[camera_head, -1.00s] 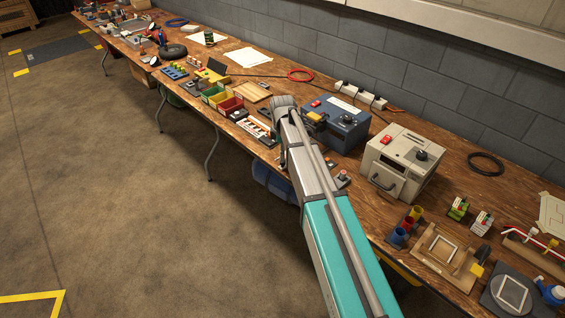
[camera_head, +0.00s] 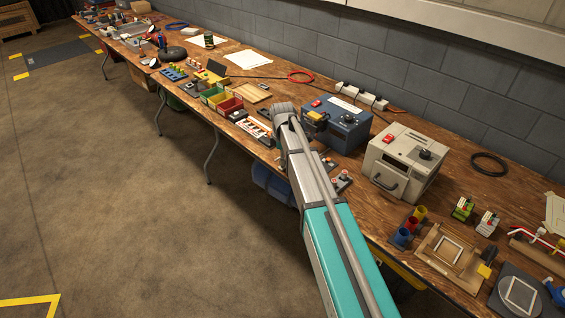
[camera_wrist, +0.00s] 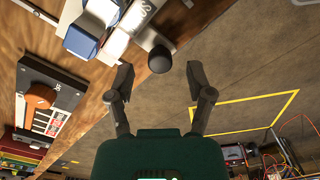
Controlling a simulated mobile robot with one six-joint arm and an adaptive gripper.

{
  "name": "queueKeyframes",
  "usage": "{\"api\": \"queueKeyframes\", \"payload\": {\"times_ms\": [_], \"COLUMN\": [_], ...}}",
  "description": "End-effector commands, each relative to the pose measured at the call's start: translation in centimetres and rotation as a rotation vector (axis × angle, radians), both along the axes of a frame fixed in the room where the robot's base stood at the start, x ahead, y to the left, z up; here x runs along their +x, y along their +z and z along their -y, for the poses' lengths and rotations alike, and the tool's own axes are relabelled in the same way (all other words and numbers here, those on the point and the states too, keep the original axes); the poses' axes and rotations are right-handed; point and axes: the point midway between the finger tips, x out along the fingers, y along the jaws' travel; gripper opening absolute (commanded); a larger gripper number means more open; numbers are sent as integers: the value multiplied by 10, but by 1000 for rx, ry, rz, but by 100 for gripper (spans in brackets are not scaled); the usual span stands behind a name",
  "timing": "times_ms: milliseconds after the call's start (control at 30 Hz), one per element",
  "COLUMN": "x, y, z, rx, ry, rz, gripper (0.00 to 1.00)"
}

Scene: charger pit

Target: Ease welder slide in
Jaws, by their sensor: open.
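My gripper (camera_wrist: 158,80) is open and empty in the wrist view, its two dark fingers spread apart. A round black knob (camera_wrist: 161,58) on a pale metal slide-like part (camera_wrist: 146,40) lies just beyond the fingertips, near the middle of the gap. I cannot tell whether the fingers touch it. White and blue blocks (camera_wrist: 82,40) adjoin this part, and some lettering shows on it. In the head view my arm hides the gripper and most of this spot on the bench.
On the wooden bench, a blue box (camera_head: 337,125) and a beige machine (camera_head: 402,163) stand right of my arm. Red and green bins (camera_head: 228,105) sit left. The floor in front (camera_head: 110,200) is clear.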

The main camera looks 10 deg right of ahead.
Motion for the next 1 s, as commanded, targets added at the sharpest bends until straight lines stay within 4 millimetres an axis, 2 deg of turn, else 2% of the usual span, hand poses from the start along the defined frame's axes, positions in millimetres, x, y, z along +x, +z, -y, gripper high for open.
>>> {"api": "queueKeyframes", "payload": {"times_ms": [400, 933, 1000], "x": [0, 0, 0], "y": [-13, -15, -15], "z": [0, 0, 0], "rx": [0, 0, 0], "ry": [0, 0, 0], "rz": [0, 0, 0], "gripper": [68, 68, 56]}}
